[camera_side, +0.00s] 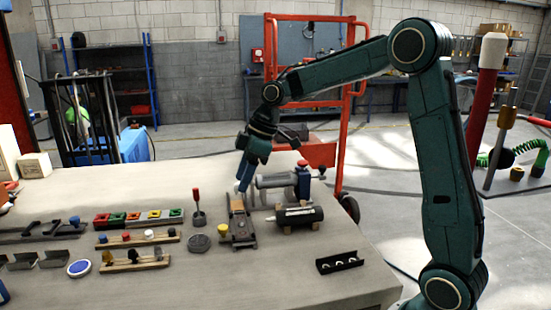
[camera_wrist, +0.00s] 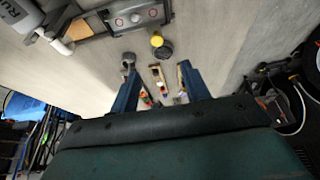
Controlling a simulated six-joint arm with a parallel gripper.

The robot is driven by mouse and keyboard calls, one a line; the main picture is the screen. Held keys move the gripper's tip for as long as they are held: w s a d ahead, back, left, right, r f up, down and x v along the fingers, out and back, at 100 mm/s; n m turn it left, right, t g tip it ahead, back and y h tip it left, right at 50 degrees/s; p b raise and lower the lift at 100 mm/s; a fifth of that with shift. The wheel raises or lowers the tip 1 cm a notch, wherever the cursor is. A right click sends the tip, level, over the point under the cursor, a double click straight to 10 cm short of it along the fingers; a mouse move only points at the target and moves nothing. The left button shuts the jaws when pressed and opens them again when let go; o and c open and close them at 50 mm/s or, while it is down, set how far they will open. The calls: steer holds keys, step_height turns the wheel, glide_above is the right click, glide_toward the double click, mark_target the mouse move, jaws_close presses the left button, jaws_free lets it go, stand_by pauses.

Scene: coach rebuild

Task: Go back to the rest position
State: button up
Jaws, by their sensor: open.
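My gripper (camera_side: 242,186) points down above the back part of the workbench (camera_side: 335,275), near the far end of a long dark slide-like fixture (camera_side: 238,222). In the wrist view the two blue fingers of my gripper (camera_wrist: 157,66) stand apart, and no held object shows between them. Through the gap, small coloured parts lie on the bench, farther off. In the side view the fingertips are close to the fixture; I cannot tell whether they touch it. My arm bends over from the right.
A yellow-knobbed piece (camera_side: 222,230) and a red-handled tool (camera_side: 197,205) stand left. A black rack (camera_side: 340,262) lies front right. Bare bench surrounds it.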

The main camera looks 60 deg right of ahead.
steer(key=s+a+r+m+t+h, duration=0.1)
steer(key=s+a+r+m, duration=0.15)
steer(key=s, duration=0.45)
steer(key=s+a+r+m+h, duration=0.1)
steer(key=s+a+r+m, duration=0.15)
steer(key=s, duration=0.45)
steer(key=s+f+m+t+h, duration=0.1)
steer(key=s+m, duration=0.3)
steer(key=s, duration=1)
steer(key=shift+d+f, duration=0.4)
steer(key=shift+f, duration=0.05)
